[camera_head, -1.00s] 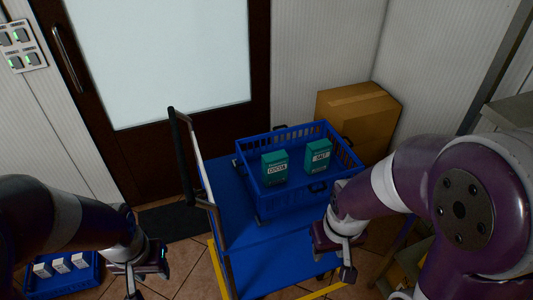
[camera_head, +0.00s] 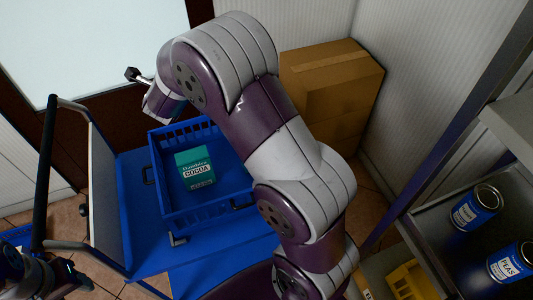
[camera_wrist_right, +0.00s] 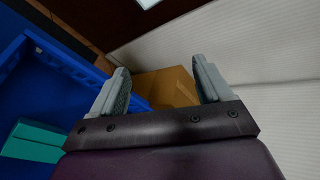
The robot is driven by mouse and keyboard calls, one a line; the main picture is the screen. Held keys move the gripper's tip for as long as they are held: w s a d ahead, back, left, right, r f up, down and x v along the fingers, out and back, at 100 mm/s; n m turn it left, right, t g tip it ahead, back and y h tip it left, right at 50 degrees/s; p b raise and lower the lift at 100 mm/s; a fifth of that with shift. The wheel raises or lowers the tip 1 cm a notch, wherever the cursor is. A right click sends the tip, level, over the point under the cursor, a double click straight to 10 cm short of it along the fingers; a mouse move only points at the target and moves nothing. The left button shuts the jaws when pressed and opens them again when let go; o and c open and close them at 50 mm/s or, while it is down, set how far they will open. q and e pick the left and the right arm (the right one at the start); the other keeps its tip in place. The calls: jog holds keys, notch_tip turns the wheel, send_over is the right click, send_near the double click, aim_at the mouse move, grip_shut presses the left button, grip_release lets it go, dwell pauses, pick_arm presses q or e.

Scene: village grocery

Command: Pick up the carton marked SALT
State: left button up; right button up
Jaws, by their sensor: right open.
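The carton marked SALT is not visible in the head view now; my right arm covers the right part of the blue crate (camera_head: 160,173). The teal carton marked COCOA (camera_head: 195,168) stands in the crate. My right gripper (camera_head: 142,84) is raised past the crate's far left corner in the head view. In the right wrist view its fingers (camera_wrist_right: 162,80) are apart with nothing held between them. A teal carton (camera_wrist_right: 35,142) shows at the lower left there, outside the fingers; its label cannot be read. My left gripper (camera_head: 75,277) is partly in view at bottom left, its jaws unclear.
The crate stands on a blue trolley (camera_head: 135,235) with a black handle (camera_head: 45,170) at left. A cardboard box (camera_head: 335,90) stands behind at right. A shelf (camera_head: 430,225) with cans (camera_head: 476,208) is at the right. A door is behind.

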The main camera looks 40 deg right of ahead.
jog(key=d+f+m+g+h+b, duration=0.3)
jog(key=f+m+h, duration=0.25)
jog(key=m, duration=0.55)
jog(key=s+f+m+g+h+b, duration=0.1)
jog(key=s+f+m+g, duration=0.4)
jog(key=m, duration=0.4)
jog(key=s+f+m+g+h+b, duration=0.1)
jog(key=s+f+m+g+b, duration=0.15)
jog(key=s+m+g, duration=0.55)
jog(key=shift+m+t+y, duration=0.35)
jog(key=shift+m+t, duration=0.15)
jog(key=shift+t, duration=0.3)
jog(key=x, duration=0.3)
jog(key=p+x, duration=0.1)
jog(key=x, duration=0.6)
jog(key=shift+w+d+f, duration=0.15)
jog(key=shift+d+f, duration=0.2)
pick_arm(q)
notch_tip(320, 180, down, 8)
jog(key=a, duration=0.1)
jog(key=shift+s+a, duration=0.15)
jog(key=shift+a, duration=0.25)
pick_arm(e)
grip_shut()
jog(key=shift+r, duration=0.1)
